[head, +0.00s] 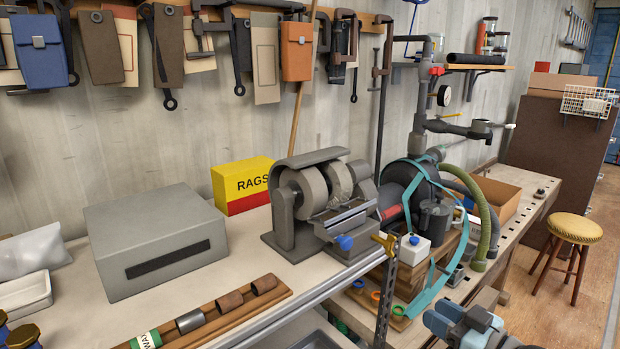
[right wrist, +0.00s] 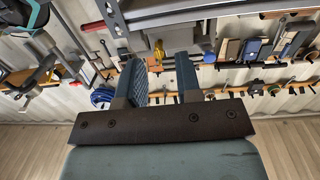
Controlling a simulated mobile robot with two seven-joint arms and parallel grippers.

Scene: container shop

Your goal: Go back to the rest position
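My right gripper (head: 460,320) shows at the bottom right of the head view, in front of the bench and cut off by the lower edge. In the right wrist view its two fingers (right wrist: 162,78) stand apart, with nothing seen between them, so it is open and empty. It touches nothing that I can make out. My left gripper is not in the head view.
A bench grinder (head: 318,200), a grey box (head: 155,240) and a yellow rags box (head: 242,184) stand on the bench. A wooden tray (head: 270,303) holds cylinders. A stool (head: 575,228) stands at right beside open floor. Tools hang along the wall.

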